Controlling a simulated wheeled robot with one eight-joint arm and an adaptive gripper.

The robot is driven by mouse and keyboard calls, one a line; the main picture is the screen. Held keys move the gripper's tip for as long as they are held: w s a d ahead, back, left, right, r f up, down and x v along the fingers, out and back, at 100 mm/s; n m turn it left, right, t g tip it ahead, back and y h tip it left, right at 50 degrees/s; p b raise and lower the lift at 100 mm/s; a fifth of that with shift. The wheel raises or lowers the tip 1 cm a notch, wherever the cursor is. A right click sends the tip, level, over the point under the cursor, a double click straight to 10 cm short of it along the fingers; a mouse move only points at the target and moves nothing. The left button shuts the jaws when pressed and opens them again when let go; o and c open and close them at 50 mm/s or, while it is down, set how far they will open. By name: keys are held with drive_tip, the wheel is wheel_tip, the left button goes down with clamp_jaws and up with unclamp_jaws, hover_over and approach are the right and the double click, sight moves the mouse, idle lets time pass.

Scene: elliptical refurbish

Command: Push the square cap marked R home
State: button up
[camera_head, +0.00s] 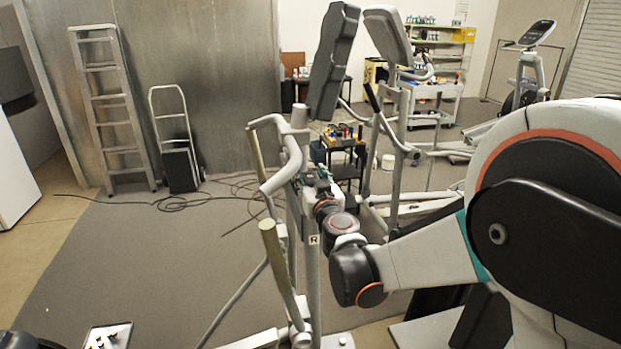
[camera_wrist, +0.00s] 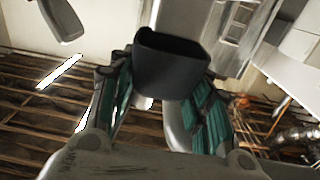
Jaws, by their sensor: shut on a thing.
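A dark, square-edged cap (camera_wrist: 172,66) sits between the teal pads of my gripper (camera_wrist: 165,92) in the wrist view. My gripper is shut on it. I see no letter on the faces that show. In the head view my gripper (camera_head: 320,182) is at the elliptical trainer (camera_head: 280,165), beside its grey uprights, and the cap cannot be made out there. A small white label with a black R (camera_head: 314,240) is on an upright below my gripper. A pale grey part (camera_wrist: 188,22) lies behind the cap in the wrist view. I cannot tell whether cap and machine touch.
The trainer's handlebars (camera_head: 268,180) and dark console (camera_head: 333,60) rise close around my gripper. A black tool cart (camera_head: 347,165) stands behind. Cables (camera_head: 185,201) lie on the grey mat to the left, near a hand truck (camera_head: 178,140) and a ladder (camera_head: 112,110).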

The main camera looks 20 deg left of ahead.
drive_tip(key=shift+f+b, duration=2.05)
idle(1.2)
drive_tip(key=o, duration=1)
drive_tip(key=v, duration=1.2)
